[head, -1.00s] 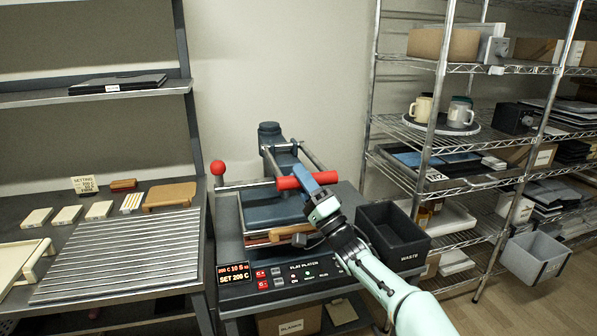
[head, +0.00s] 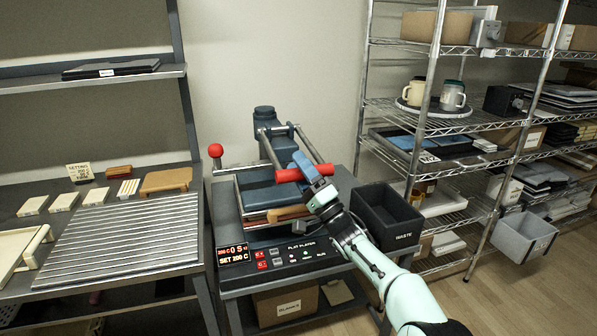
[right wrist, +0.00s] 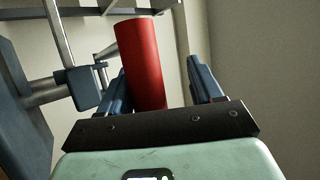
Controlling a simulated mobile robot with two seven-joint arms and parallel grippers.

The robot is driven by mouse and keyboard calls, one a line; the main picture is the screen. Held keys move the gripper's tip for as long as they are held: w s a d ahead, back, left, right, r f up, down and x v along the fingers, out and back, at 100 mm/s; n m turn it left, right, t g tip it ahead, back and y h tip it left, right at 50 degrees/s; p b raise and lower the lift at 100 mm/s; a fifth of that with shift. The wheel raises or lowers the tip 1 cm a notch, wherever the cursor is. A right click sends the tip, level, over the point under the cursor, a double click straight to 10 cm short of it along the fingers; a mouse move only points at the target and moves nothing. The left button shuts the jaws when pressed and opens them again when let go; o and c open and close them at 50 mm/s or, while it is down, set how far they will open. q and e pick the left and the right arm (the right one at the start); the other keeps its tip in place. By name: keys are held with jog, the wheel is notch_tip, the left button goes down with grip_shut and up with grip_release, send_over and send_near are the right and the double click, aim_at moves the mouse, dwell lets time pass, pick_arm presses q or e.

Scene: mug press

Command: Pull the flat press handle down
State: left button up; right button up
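The flat press (head: 268,190) stands on the middle bench, with a red bar handle (head: 290,174) across the front of its metal lever arms. My right gripper (head: 307,168) is at this handle in the head view. In the right wrist view the red handle (right wrist: 142,65) lies between the two blue fingers, close to the left one, with a gap to the right one, so the gripper is open around it. The press's display (head: 233,253) shows 0 S and SET 200 C. My left gripper is not in view.
A black waste bin (head: 388,215) stands right of the press. A red ball knob (head: 215,150) rises at its left. A ribbed metal tray (head: 125,235) and small blocks lie on the left bench. A wire shelf (head: 440,130) with mugs stands at the right.

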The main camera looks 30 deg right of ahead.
jog(key=shift+f, duration=0.3)
dwell(0.4)
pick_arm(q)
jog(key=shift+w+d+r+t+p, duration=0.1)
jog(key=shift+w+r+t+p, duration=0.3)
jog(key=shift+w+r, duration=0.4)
pick_arm(e)
jog(key=v, duration=1.3)
